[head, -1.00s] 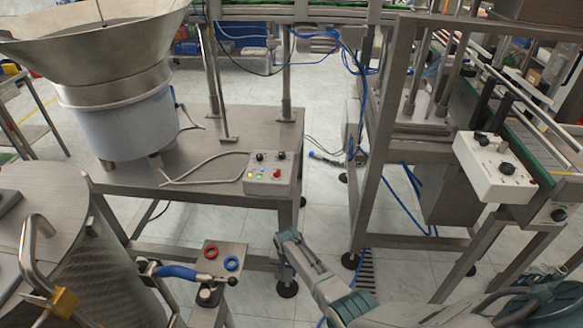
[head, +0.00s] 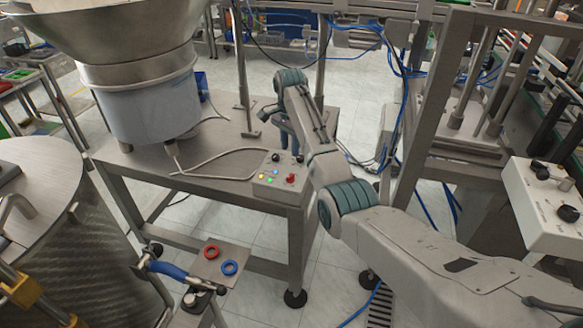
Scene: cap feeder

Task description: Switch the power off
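A small grey control box (head: 268,188) stands on the front right corner of the steel table. It carries a red switch (head: 290,178), dark knobs at its back edge and small lit blue, green and yellow buttons. My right arm reaches in from the right and bends down behind the box. My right gripper (head: 287,138) points down just beyond the box's back edge and is partly hidden by my own arm. I cannot tell whether its fingers are open, and nothing shows held. The arm hides the table right of the box. My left gripper is out of view.
A large metal bowl feeder (head: 140,95) stands on the table (head: 215,135) at left. A grey cable runs to the box. Steel posts rise behind. A white control box (head: 545,205) is at right. A stand with red and blue rings (head: 228,252) is in front.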

